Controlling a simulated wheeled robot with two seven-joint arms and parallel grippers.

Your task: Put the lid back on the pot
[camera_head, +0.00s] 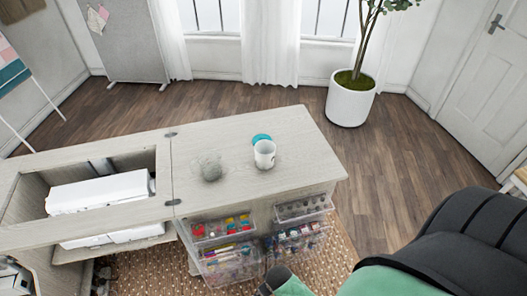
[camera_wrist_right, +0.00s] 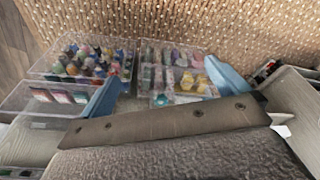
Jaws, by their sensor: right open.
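The pot (camera_head: 265,154) is a small white cup-like vessel standing upright on the right half of the wooden cabinet top. A round teal lid (camera_head: 261,139) shows just behind it, partly hidden by the pot. I cannot tell whether the lid touches the pot. My right gripper (camera_wrist_right: 165,69) shows in the right wrist view with two blue fingers spread apart and nothing between them. It is over the clear drawers, away from pot and lid, neither of which is in that view. My left gripper is not in view.
The cabinet top (camera_head: 305,150) has free room around the pot. A grey fuzzy ball (camera_head: 211,168) lies to its left. A white machine (camera_head: 100,192) sits in the left opening. Clear drawers (camera_head: 232,262) of supplies stick out in front. A potted plant (camera_head: 351,100) stands behind.

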